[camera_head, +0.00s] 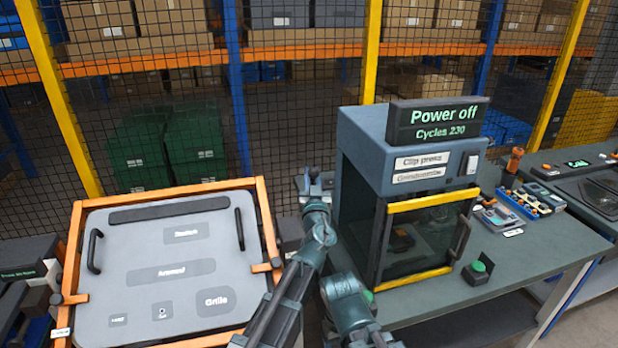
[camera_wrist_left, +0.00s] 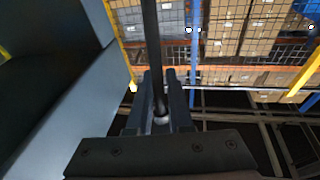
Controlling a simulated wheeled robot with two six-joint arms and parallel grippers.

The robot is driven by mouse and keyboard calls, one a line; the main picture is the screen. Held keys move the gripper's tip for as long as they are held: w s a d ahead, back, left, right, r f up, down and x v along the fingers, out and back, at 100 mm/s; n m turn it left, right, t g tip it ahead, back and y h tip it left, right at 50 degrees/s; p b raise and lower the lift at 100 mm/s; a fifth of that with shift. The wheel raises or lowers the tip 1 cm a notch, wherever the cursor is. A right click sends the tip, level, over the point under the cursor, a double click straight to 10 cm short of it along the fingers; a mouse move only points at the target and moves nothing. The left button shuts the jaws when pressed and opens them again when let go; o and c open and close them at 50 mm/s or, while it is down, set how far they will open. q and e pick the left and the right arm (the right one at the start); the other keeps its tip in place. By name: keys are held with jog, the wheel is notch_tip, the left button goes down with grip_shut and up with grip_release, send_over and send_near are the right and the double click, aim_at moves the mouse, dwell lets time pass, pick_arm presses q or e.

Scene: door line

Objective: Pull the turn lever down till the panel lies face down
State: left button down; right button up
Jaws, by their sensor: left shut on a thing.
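The grey panel (camera_head: 170,265) sits in an orange frame (camera_head: 268,225) at the left of the head view. It is tilted, with its labelled face and two black handles towards me. My left gripper (camera_head: 313,183) is raised between the frame and the press. In the left wrist view, my left gripper (camera_wrist_left: 160,105) is shut on a dark upright rod, the turn lever (camera_wrist_left: 151,45). In the head view I cannot make out the lever apart from the gripper and arm. My right gripper is not in view.
A blue-grey press (camera_head: 365,160) with a "Power off" sign (camera_head: 437,122) stands close to the right of my left gripper. Its bench (camera_head: 535,255) holds a green button (camera_head: 478,267) and small devices. A mesh fence (camera_head: 290,110) stands behind.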

pick_arm(q)
jog(key=shift+s, duration=0.2)
jog(key=c, duration=0.8)
grip_release()
jog(key=shift+c, duration=0.2)
jog(key=shift+w+r, duration=0.1)
